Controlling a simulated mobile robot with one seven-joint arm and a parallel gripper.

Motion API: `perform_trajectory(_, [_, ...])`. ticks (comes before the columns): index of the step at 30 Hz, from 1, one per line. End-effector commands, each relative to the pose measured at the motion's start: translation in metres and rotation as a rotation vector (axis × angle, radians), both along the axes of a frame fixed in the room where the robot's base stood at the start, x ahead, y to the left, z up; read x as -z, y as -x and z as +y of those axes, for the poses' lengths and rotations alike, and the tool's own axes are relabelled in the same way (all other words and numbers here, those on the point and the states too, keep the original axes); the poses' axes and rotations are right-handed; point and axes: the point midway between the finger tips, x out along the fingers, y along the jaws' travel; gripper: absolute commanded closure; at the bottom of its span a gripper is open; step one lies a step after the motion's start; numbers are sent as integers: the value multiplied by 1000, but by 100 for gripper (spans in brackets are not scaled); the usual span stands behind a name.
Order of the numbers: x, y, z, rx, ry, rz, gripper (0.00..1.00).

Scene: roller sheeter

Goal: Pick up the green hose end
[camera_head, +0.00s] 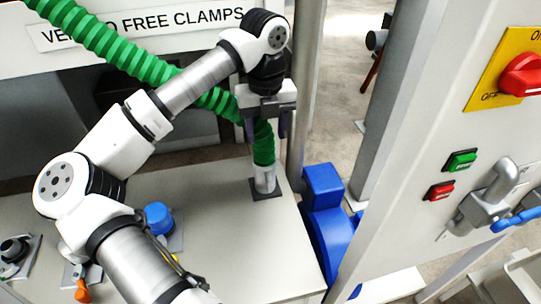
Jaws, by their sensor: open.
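The green ribbed hose (107,43) runs from the upper left, behind my arm, down to the right. Its lower end, the green hose end (263,145), stands upright over a short metal pipe stub (265,180) with a dark square base on the grey table. My gripper (266,130) points down right above the stub, with its fingers at either side of the hose near its end. The fingers are open. Part of the hose is hidden behind my arm and gripper, and finger contact cannot be told.
A blue knob (158,217) and an orange-handled valve (82,291) sit on the table at the left. A metal post (304,85) stands close to the right of my gripper. A blue machine part (324,215) and a control panel with a red switch (522,76) are at the right.

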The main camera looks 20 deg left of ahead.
Motion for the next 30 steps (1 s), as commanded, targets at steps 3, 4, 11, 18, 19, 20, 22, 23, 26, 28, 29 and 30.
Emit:
perform_trajectory(3, [16,1,2,-4,-4,7,49])
perform_trajectory(4, [22,1,1,-3,-1,6,49])
perform_trajectory(11, [66,1,0,-2,1,4,49])
perform_trajectory(18, [85,1,0,-1,-1,3,49])
perform_trajectory(19, [86,1,0,-1,-1,3,49])
perform_trajectory(20, [88,1,-1,-1,1,3,49])
perform_trajectory(22, [96,2,-2,-1,1,4,49])
perform_trajectory(23, [100,2,-2,-1,3,6,49])
perform_trajectory(26, [114,2,-4,-1,3,4,49])
perform_trajectory(28, [124,2,-3,-2,1,4,49])
perform_trajectory(29, [128,2,-3,-2,1,3,49])
perform_trajectory(30, [131,2,-3,-1,1,3,49])
